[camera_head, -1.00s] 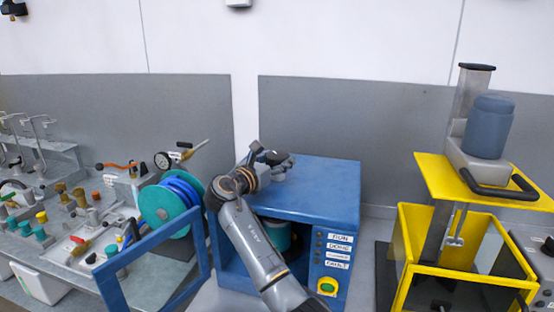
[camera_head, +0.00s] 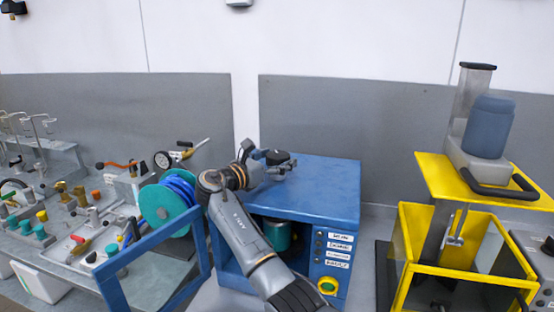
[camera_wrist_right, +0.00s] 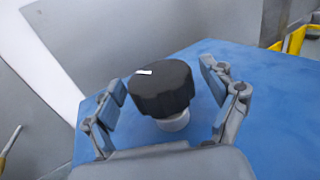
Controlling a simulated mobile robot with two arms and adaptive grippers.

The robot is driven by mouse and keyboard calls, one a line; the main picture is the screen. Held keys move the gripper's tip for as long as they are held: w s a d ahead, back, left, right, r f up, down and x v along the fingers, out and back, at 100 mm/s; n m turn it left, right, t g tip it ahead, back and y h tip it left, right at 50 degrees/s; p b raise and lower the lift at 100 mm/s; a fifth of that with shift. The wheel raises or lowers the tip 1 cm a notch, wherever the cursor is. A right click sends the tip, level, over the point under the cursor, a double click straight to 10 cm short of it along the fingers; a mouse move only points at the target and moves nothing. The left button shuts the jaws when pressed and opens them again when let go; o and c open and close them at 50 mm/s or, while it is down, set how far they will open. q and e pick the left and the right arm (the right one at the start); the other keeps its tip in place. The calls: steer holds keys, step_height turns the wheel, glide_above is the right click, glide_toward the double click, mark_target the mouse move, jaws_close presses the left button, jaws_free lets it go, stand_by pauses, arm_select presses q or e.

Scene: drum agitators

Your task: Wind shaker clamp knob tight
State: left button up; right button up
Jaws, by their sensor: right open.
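The blue shaker cabinet (camera_head: 330,192) stands in the middle with its front door frame (camera_head: 112,268) swung open to the left. The black clamp knob (camera_head: 278,157) stands on a pale shaft on the cabinet's top; it also shows in the right wrist view (camera_wrist_right: 162,88), with a white mark on its top. My right gripper (camera_head: 270,163) is at the knob. In the right wrist view its open fingers (camera_wrist_right: 165,95) stand on either side of the knob, with gaps on both sides. A teal can (camera_head: 277,235) sits inside the cabinet, partly hidden by my right arm. My left gripper is not in view.
A teal reel with blue hose (camera_head: 158,207) stands to the left, beside a bench of valves and fittings. A yellow-framed machine (camera_head: 470,180) stands to the right. The cabinet's front has labels and a green button (camera_head: 328,286). The cabinet's top is clear right of the knob.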

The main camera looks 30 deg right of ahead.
steer(key=shift+a, duration=0.1)
steer(key=v, duration=1.2)
steer(key=shift+f, duration=0.15)
